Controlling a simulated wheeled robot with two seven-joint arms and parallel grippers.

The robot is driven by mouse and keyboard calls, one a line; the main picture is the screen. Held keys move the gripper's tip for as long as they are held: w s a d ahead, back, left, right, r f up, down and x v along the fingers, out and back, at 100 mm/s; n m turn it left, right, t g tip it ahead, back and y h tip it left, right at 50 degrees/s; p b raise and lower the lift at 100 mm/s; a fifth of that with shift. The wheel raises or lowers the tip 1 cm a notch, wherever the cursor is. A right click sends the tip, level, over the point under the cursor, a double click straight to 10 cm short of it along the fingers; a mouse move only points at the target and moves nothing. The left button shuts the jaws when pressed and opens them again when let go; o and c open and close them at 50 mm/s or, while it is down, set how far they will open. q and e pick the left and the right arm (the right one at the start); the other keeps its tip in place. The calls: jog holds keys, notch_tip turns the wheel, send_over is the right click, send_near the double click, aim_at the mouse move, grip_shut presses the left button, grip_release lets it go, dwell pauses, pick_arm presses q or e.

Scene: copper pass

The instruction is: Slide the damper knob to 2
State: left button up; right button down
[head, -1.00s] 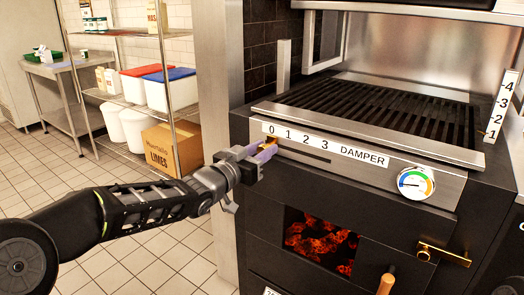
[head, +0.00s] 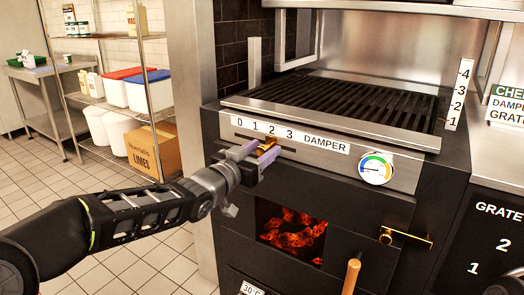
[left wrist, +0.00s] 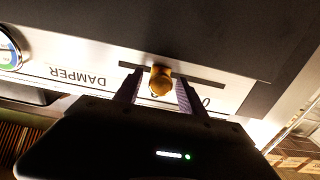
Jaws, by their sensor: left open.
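The brass damper knob (head: 267,146) sticks out of a slot in the grill's steel front, just below the damper scale (head: 310,138). In the head view it stands about under the 2, perhaps slightly to its left. My left gripper (head: 259,153) is open, with its two purple-grey fingers on either side of the knob. In the left wrist view the knob (left wrist: 160,81) sits between the fingertips, nearer the right-hand finger; I cannot tell if they touch. The digit behind the knob is mostly hidden there. My right gripper is not in view.
A round gauge (head: 376,168) sits right of the scale. Below are a window of glowing coals (head: 292,235), a wooden handle (head: 351,275) and a brass latch (head: 405,237). The grill grate (head: 350,100) lies above. A wire shelf (head: 152,90) stands at the left; the floor before it is clear.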

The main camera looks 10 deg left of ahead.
pick_arm(q)
jog(key=p+v, duration=0.1)
jog(key=v, duration=0.7)
jog(key=shift+p, duration=0.35)
